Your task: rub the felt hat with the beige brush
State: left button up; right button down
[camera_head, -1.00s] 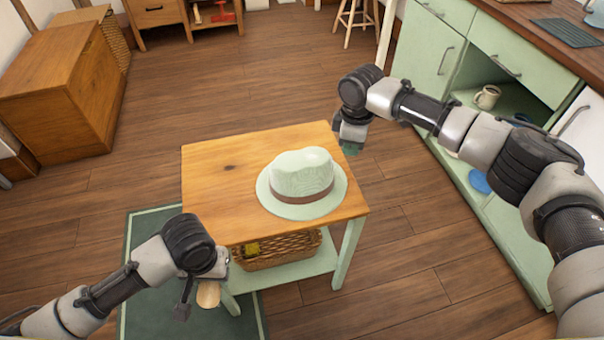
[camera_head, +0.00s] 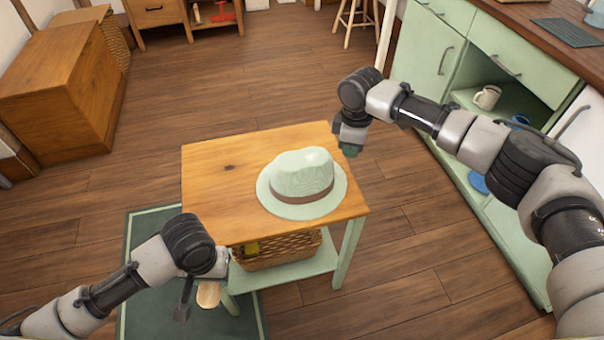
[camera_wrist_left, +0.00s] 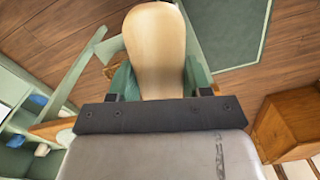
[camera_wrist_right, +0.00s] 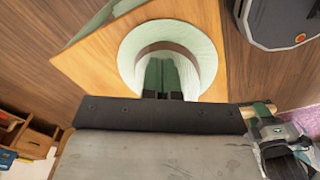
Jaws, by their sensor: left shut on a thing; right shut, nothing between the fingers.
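A pale green felt hat (camera_head: 303,178) with a brown band sits upright on the small wooden table (camera_head: 215,195); it also shows in the right wrist view (camera_wrist_right: 200,45). My left gripper (camera_head: 200,284) is off the table's front left corner, shut on the beige brush (camera_head: 208,294). The brush's smooth beige body fills the top middle of the left wrist view (camera_wrist_left: 155,45); its bristles do not show. My right gripper (camera_head: 350,148) is shut and empty, off the table's back right corner, apart from the hat.
A wicker basket (camera_head: 280,250) stands on the table's lower shelf. A green rug (camera_head: 150,300) lies under the table's left side. A green cabinet (camera_head: 480,60) with open shelves stands at the right. A wooden chest (camera_head: 60,90) is at the left. Floor behind the table is clear.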

pick_arm(q)
jog(key=shift+f+b, duration=0.45)
jog(key=shift+b, duration=0.05)
pick_arm(e)
jog(key=shift+f, duration=2.7)
pick_arm(q)
jog(key=w+d+r, duration=0.3)
jog(key=d+r, duration=0.5)
jog(key=d, duration=0.3)
notch_tip(320, 180, up, 12)
jog(key=m, duration=0.9)
send_over(304, 158)
jog(key=shift+f, duration=2.9)
